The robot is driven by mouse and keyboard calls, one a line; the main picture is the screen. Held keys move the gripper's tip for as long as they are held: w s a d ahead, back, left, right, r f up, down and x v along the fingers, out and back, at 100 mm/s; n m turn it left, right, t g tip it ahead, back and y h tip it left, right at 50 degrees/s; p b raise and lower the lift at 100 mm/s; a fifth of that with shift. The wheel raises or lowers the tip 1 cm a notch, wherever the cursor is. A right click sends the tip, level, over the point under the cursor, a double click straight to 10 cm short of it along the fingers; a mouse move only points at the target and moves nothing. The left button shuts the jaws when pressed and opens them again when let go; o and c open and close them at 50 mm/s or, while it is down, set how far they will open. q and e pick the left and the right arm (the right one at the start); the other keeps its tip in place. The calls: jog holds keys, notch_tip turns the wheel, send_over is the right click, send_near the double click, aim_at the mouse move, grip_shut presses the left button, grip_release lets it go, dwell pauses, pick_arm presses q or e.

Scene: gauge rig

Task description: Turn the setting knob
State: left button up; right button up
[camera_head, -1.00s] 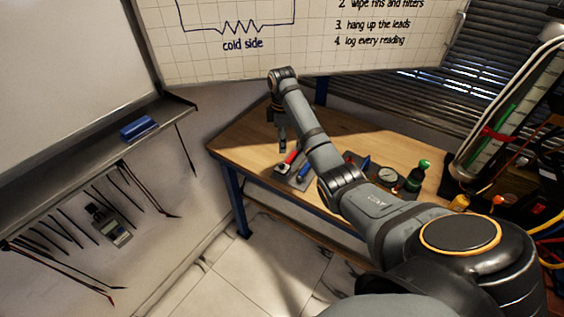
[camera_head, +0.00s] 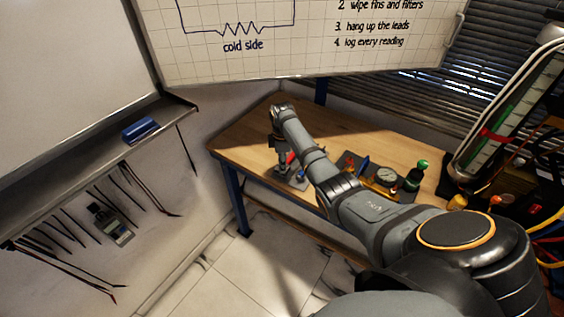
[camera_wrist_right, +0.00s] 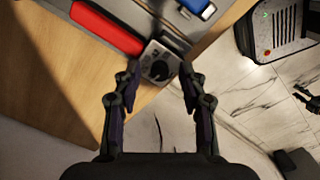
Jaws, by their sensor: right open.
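The setting knob (camera_wrist_right: 159,70) is a small dark round knob on a grey plate, in the right wrist view. My right gripper (camera_wrist_right: 157,78) is open, with one finger on each side of the knob. I cannot tell whether the fingers touch it. In the head view my right gripper (camera_head: 283,168) points down over the grey plate (camera_head: 296,184) at the bench's front edge, and it hides the knob there. My left gripper does not show clearly in either view.
A red handle (camera_wrist_right: 108,27) lies close beside the knob, with a blue part (camera_wrist_right: 197,6) near it. On the wooden bench (camera_head: 240,137), a round gauge (camera_head: 386,177) and a green-topped bottle (camera_head: 416,175) stand right of my arm. The bench's left part is clear.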

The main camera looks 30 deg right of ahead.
grip_shut()
jog(key=shift+r, duration=0.1)
jog(key=shift+r+m+p, duration=0.15)
jog(key=shift+m+p, duration=0.95)
jog(key=shift+m, duration=0.1)
jog(key=m+p, duration=0.1)
jog(key=m, duration=0.1)
jog(key=shift+m+p, duration=0.3)
jog(key=shift+m, duration=0.1)
jog(key=m+p, duration=0.2)
jog(key=m, duration=0.8)
jog(key=shift+w+f+p, duration=0.1)
jog(key=shift+f+p, duration=0.1)
jog(key=shift+p, duration=0.1)
jog(key=shift+m, duration=0.4)
